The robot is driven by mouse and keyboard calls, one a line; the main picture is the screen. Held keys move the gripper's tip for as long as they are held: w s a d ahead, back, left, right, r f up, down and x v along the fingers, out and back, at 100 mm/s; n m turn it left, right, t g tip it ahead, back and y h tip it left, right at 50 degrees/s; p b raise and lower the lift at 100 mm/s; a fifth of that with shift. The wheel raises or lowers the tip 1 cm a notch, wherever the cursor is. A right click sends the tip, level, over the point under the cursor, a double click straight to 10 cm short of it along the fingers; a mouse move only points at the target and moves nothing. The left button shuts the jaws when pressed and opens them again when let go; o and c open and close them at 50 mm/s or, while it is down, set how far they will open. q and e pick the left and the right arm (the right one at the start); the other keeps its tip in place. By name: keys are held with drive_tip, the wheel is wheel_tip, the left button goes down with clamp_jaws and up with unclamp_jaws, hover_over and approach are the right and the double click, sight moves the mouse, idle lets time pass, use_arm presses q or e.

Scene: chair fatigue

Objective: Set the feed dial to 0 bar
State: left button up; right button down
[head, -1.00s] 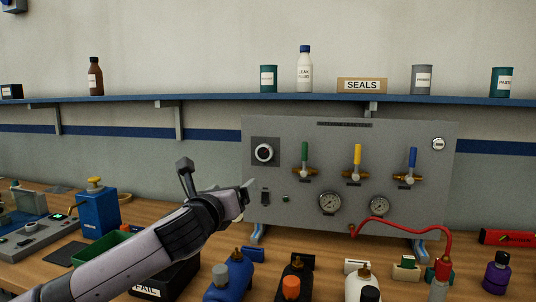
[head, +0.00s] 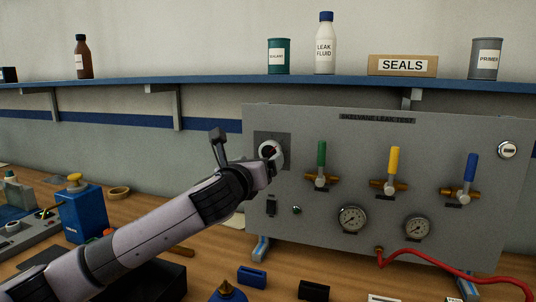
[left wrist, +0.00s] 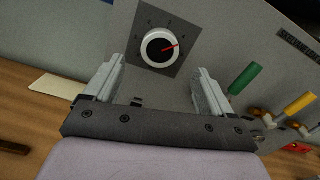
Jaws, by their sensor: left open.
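The feed dial (head: 268,147) is a round white-rimmed knob on a dark square plate at the upper left of the grey test panel (head: 340,195). My right gripper is not in view.
Green (head: 321,154), yellow (head: 394,160) and blue (head: 471,167) valve levers stand right of the dial. Two gauges (head: 352,219) sit below them. A red hose (head: 440,259) runs from the panel's lower edge. A blue shelf (head: 210,85) with bottles is above.

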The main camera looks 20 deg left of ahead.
sight(269, 154)
use_arm(q)
drive_tip(key=shift+w+d+p, duration=0.15)
drive_tip(key=shift+w+p, duration=0.3)
drive_tip(key=shift+w, duration=2.4)
drive_tip(key=c, duration=1.1)
